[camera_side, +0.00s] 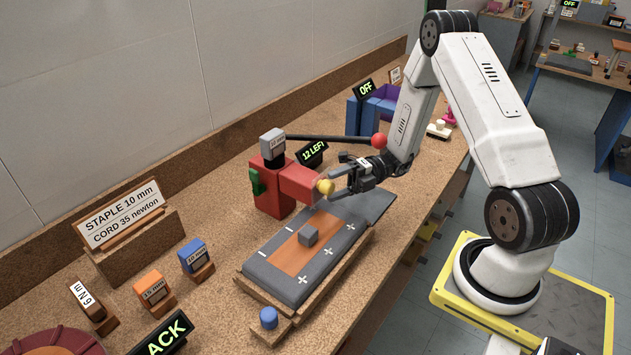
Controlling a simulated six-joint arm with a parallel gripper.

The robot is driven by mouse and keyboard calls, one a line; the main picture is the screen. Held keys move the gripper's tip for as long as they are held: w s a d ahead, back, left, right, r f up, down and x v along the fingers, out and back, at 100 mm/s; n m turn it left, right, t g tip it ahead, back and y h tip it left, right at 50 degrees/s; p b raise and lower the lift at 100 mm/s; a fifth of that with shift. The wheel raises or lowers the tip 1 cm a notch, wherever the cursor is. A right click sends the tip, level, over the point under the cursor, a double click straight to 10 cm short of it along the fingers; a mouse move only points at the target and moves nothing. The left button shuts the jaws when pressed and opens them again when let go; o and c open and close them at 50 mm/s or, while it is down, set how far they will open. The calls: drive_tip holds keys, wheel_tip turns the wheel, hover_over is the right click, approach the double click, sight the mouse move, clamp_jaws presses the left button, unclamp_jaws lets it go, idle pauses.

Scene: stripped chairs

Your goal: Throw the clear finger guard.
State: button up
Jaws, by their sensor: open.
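I cannot make out a clear finger guard in this view; any transparent part is too small or hidden near the red stapling machine (270,193). The machine has a red arm reaching right, with a yellow knob (325,187) at its end. A long black lever with a red ball (379,140) runs behind my gripper. My gripper (338,183) is open, its fingers pointing left just beside the yellow knob. I cannot tell whether they touch it. A grey pad with an orange strip (283,262) lies below, with a grey block (308,235) on it.
Blue (194,256) and orange (153,289) labelled blocks stand at the front left, near a sign reading staple 10 mm, cord 35 newton (120,213). A "12 LEFT" display (313,152) stands behind the machine. The wall bounds the bench's back.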

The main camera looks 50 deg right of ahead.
sight(321, 191)
drive_tip(key=shift+x, duration=2.1)
clamp_jaws()
